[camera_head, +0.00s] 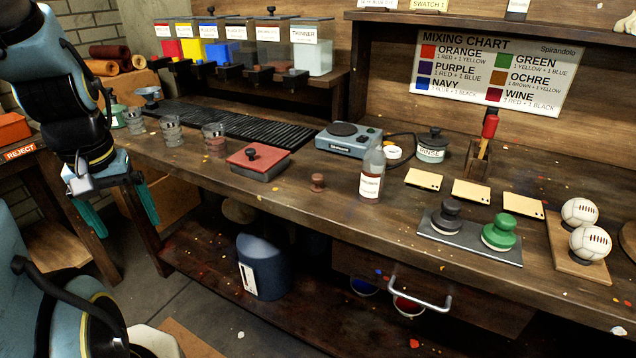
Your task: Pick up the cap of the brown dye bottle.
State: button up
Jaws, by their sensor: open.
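A small clear bottle (371,178) with a white label and reddish-brown lower part stands upright near the middle of the bench. Its label is too small to read surely, and I cannot tell whether a cap sits on its top. A small brown mushroom-shaped piece (317,183) stands on the bench to the left of the bottle, apart from it; I cannot tell whether it is the cap. My gripper (126,226) hangs at the left, off the bench's front left corner. Its two teal fingers point down, spread apart and empty, far from the bottle.
A red-lidded tray (258,160), a grey hot plate (348,139) and a rinse pot (432,147) stand around the bottle. Several metal cups are at the bench's left. Pale swatches, a black and a green knobbed tool (499,233) and two white balls lie right.

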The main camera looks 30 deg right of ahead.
aim_at(317, 179)
jog(key=k+l+u, duration=0.2)
jog(key=l, duration=0.15)
jog(key=k+l+u, duration=0.15)
jog(key=l, duration=0.25)
jog(key=k+l+u, duration=0.2)
jog(key=l, duration=0.15)
jog(key=k+l+u, duration=0.15)
jog(key=l, duration=0.2)
jog(key=i, duration=0.05)
